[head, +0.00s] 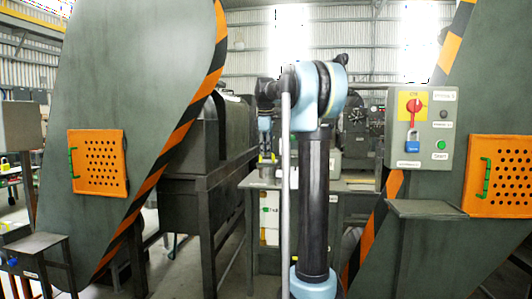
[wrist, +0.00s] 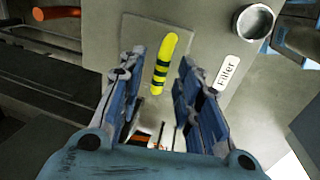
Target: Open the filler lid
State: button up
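The filler lid (wrist: 138,32) shows in the wrist view as a flat grey panel at top centre. A yellow-green handle (wrist: 164,62) with black bands stands on it. A white label (wrist: 227,72) reading "Filler" is to its right. My gripper (wrist: 160,58) is open, with its blue fingers on either side of the handle in the picture. I see gaps on both sides, and nothing is held. I cannot tell how far the handle is below the fingertips. In the head view, my arm blocks much of the machine behind it.
In the wrist view, a round metal pipe end (wrist: 254,22) is at upper right and an orange-red bar (wrist: 56,13) at upper left. In the head view, a control box (head: 422,128) with a red switch and blue padlock stands right of my arm, with grey belt guards at both sides.

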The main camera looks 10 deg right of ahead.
jog(key=shift+f, duration=0.1)
grip_shut()
jog(key=shift+w, duration=0.1)
